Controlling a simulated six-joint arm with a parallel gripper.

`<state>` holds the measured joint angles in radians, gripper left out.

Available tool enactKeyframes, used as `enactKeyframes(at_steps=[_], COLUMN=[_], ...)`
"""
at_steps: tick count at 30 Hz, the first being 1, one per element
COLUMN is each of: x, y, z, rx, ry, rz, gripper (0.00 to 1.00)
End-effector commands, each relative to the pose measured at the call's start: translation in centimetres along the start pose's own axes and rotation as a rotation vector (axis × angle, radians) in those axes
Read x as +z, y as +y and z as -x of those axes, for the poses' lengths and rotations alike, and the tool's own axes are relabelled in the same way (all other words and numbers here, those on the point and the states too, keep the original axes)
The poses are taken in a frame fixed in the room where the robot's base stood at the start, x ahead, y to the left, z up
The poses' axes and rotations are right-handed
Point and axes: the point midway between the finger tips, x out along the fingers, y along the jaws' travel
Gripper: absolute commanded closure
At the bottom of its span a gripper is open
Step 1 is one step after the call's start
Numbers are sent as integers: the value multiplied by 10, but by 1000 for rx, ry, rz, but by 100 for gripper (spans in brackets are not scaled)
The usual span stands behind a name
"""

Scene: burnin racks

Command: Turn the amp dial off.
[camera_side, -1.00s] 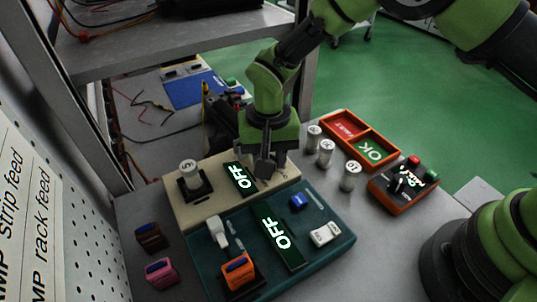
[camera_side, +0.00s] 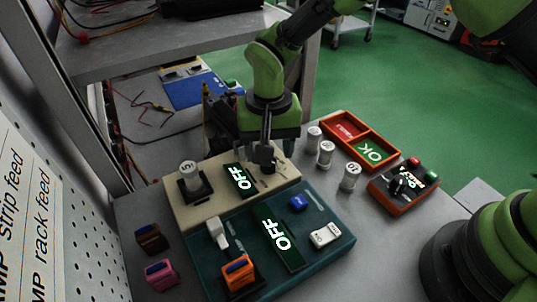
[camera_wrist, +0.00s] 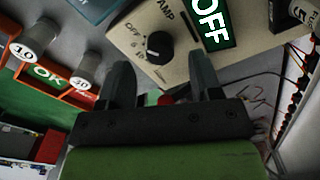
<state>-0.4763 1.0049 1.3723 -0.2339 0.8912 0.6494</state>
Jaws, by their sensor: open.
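The amp dial (camera_wrist: 159,47) is a round black knob on a beige panel marked AMP. Markings including OFF and 16 lie around its left side; I cannot read its pointer surely. The beige panel (camera_side: 187,216) carries a lit display (camera_side: 239,178) reading OFF, also seen in the wrist view (camera_wrist: 211,22).
White cylinders (camera_side: 326,153), an orange tray (camera_side: 341,117) and an orange control box (camera_side: 402,190) stand right. A shelf post (camera_side: 310,60) rises behind.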

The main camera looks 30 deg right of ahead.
Motion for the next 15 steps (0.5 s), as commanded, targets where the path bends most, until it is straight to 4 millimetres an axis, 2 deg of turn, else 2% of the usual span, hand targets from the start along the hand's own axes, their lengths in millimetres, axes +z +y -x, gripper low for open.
enactKeyframes(at_steps=[3,7,10,15], x=[-1,-1,-1,0], y=[-1,-1,-1,0], z=[27,50,62,71], rx=[-4,-4,-3,-1], ry=[4,4,3,1], rz=[-1,-1,0,0], gripper=[41,41,41,41])
